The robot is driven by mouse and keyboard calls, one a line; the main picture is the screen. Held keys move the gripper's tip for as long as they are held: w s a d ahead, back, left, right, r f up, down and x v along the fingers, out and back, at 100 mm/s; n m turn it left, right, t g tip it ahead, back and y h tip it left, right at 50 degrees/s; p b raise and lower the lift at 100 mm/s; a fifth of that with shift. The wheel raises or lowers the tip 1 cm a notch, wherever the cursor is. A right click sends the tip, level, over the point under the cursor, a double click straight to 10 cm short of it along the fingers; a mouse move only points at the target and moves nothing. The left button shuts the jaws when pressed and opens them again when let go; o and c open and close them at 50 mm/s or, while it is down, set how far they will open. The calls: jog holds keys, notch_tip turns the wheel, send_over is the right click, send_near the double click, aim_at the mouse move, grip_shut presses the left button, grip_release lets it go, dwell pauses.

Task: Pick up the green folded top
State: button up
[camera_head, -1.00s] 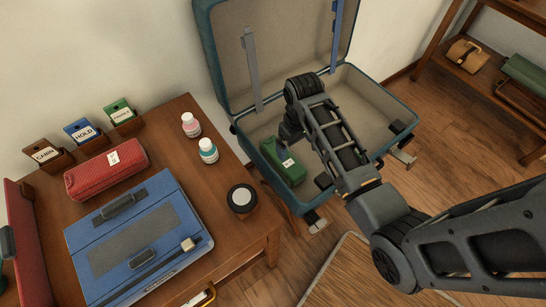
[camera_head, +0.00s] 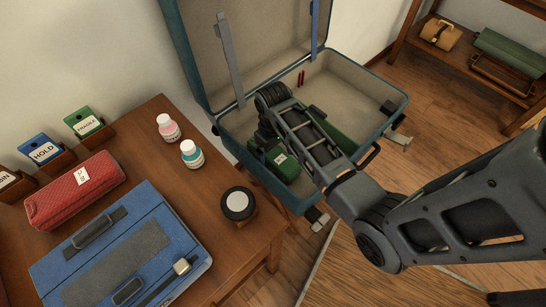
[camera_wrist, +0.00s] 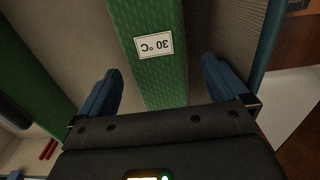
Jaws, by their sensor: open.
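The green folded top (camera_head: 287,172) lies in the near left part of the open teal suitcase (camera_head: 392,118) and bears a white label. In the wrist view the green top (camera_wrist: 158,75) is a textured strip with an upside-down "30 °C" label. My gripper (camera_wrist: 160,66) is open, with one blue finger to each side of the strip and a gap between each finger and the cloth. I cannot tell its height above the top. In the head view my arm hides the fingers and part of the top.
Another green item (camera_head: 340,135) lies in the suitcase behind my arm. Two small red items (camera_head: 302,78) lie near the suitcase's back. The suitcase lid stands open. The wooden desk (camera_head: 150,118) at left holds a blue case (camera_head: 110,245), a red case (camera_head: 75,190) and bottles.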

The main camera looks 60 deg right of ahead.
aim_at(273, 153)
jog(key=shift+f, duration=1.85)
jog(key=shift+c, duration=0.5)
jog(key=c, duration=0.9)
